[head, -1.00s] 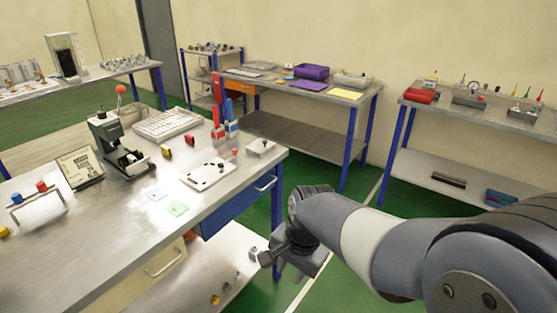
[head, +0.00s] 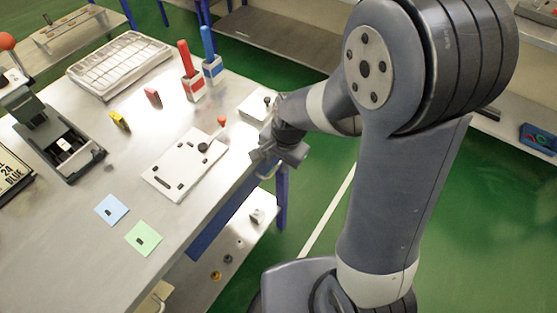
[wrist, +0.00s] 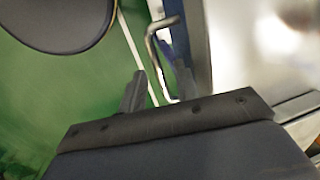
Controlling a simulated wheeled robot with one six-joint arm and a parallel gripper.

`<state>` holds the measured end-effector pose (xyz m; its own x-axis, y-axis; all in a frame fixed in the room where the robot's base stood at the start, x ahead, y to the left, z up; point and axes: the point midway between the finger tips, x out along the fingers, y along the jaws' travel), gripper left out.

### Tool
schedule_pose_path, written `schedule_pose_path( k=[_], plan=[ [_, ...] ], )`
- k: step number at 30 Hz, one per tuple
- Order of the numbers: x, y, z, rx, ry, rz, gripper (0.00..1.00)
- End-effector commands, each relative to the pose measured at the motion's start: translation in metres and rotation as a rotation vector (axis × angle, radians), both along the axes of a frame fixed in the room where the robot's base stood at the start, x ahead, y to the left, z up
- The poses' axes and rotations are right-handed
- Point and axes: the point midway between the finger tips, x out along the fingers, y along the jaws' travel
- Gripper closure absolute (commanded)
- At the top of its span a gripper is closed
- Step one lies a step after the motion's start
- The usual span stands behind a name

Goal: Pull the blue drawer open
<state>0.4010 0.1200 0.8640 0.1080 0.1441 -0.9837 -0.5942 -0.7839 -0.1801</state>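The blue drawer (head: 217,214) shows as a narrow blue front under the right edge of the workbench; it looks closed, seen steeply from above. Its metal handle (wrist: 153,55) shows in the wrist view as a bent bar standing off the drawer front. My gripper (head: 268,160) is at the bench edge by the handle, partly hidden by its own body. In the wrist view my gripper (wrist: 160,78) has its two fingers apart, with the lower part of the handle lying between them. I cannot tell whether either finger touches it.
The workbench (head: 60,235) holds a white plate with slots (head: 185,165), a small white block (head: 257,105) and blue (head: 112,209) and green (head: 144,238) notes. A lower shelf (head: 240,225) carries small parts. Green floor is free to the right.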

Motion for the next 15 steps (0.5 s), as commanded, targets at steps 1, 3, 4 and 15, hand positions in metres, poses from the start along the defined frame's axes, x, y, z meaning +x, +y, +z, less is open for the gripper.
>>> schedule_pose_path(
  k=[1, 3, 4, 15],
  plan=[
    [-0.0001, 0.0002, -0.0012, 0.000, 0.000, 0.000, 0.69],
    [0.0001, 0.0004, -0.0015, 0.000, 0.000, 0.000, 0.69],
    [0.0002, 0.0003, -0.0015, 0.000, 0.000, 0.000, 0.69],
    [0.0002, 0.0003, -0.0010, 0.001, -0.001, 0.000, 0.88]
  ],
)
